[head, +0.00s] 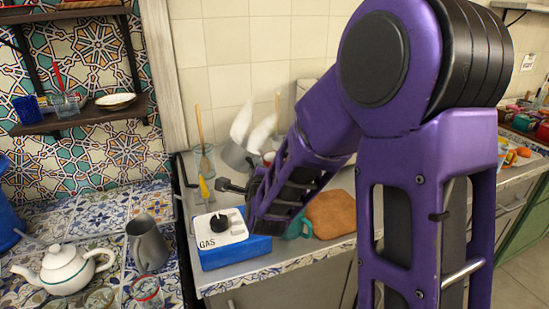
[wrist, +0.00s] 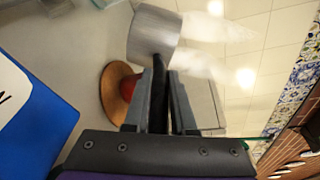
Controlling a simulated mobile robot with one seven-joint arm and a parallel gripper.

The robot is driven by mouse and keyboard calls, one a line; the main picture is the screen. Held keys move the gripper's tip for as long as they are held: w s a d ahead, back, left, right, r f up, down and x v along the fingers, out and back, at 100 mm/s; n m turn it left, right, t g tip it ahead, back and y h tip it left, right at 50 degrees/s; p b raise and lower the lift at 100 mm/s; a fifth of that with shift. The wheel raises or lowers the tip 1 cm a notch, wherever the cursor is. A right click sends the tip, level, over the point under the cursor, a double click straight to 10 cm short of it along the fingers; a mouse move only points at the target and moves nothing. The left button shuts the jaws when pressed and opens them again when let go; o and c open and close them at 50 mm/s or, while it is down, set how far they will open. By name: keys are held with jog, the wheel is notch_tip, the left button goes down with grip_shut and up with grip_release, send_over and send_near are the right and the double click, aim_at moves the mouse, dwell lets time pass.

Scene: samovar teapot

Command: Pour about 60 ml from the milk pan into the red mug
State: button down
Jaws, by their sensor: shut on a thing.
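The milk pan (wrist: 152,38) is a grey metal vessel with pale plumes at its rim. In the head view the pan (head: 236,156) is partly behind my arm and looks tilted. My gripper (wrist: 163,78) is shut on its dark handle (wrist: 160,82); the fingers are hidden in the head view. A red thing, likely the red mug (wrist: 129,90), shows beside the fingers over a round brown board (wrist: 112,103), mostly hidden. In the head view only a bit of red (head: 268,158) shows beside the pan. I cannot tell what is inside either, or whether anything flows.
A blue-sided gas burner (head: 232,252) stands at the counter's front; its blue side (wrist: 42,130) is close in the wrist view. A glass with utensils (head: 203,160) stands left of the pan. A wooden board (head: 331,213) and teal object (head: 299,226) lie to the right.

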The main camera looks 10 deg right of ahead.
jog(key=shift+w+d+r+m, duration=0.15)
jog(key=shift+d+r+m, duration=0.3)
jog(key=shift+m, duration=0.05)
jog(key=shift+d+r+p, duration=0.1)
jog(key=shift+r+p, duration=0.05)
jog(key=shift+p, duration=0.2)
jog(key=shift+d+m+y+p, duration=0.1)
jog(key=shift+m+y+p, duration=0.2)
jog(key=shift+w+d, duration=0.1)
jog(key=shift+d, duration=0.2)
jog(key=shift+d+r+m+g+p, duration=0.4)
jog(key=shift+m+p, duration=0.5)
jog(key=shift+p, duration=0.85)
dwell(0.9)
